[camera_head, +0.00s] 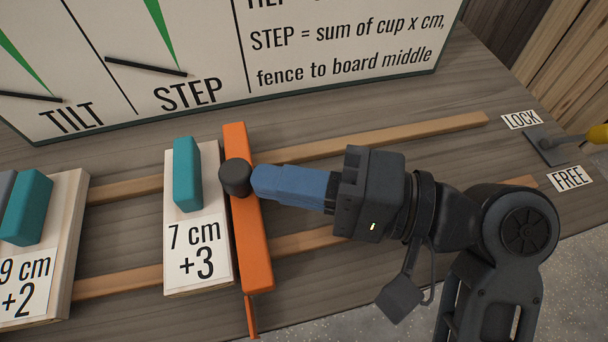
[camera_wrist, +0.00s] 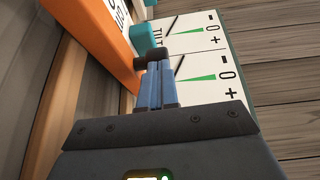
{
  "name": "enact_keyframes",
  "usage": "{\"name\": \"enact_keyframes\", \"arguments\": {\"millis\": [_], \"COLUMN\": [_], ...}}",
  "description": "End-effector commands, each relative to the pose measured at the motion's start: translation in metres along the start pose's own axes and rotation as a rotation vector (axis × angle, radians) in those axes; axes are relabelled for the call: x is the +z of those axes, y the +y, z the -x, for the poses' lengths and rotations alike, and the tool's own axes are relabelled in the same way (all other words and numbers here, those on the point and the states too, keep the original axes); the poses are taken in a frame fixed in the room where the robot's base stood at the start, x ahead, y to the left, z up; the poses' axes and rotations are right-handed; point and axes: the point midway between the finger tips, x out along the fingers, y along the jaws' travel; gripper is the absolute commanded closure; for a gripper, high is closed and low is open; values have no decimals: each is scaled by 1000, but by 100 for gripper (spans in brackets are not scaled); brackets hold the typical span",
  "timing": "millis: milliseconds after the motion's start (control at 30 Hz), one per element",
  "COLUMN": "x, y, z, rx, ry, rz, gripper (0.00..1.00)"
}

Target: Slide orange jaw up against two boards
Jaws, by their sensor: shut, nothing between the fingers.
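The orange jaw (camera_head: 256,255) is a long bar lying across two wooden rails, with a dark round knob (camera_head: 236,178) on it. A pale board (camera_head: 198,285) marked "7 cm +3" with a teal block (camera_head: 187,172) lies just left of the jaw; a narrow gap seems to show between them. A second board (camera_head: 72,220) marked "9 cm +2" lies farther left, apart from the first. My gripper (camera_head: 258,180) is shut and empty, its blue fingertips at the knob's right side. In the wrist view, the fingertips (camera_wrist: 156,75) are together beside the knob and the orange jaw (camera_wrist: 100,32).
The rails (camera_head: 400,133) run left to right along the wooden bench. A sign panel (camera_head: 340,60) stands behind. A lever with a yellow handle (camera_head: 598,133) is at the right, between LOCK (camera_head: 521,119) and FREE (camera_head: 570,178) labels.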

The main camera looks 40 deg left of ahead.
Motion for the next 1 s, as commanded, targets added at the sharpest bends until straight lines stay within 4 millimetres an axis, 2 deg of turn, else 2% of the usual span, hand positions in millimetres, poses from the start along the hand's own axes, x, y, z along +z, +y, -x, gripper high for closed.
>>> {"name": "enact_keyframes", "arguments": {"millis": [333,600,1000], "x": [2,19,18], "y": [-1,-3,-2], "z": [-3,-36,-37], "rx": [0,0,0], "ry": [-1,-2,0], "rz": [-1,-1,0], "gripper": [100,100,100]}}
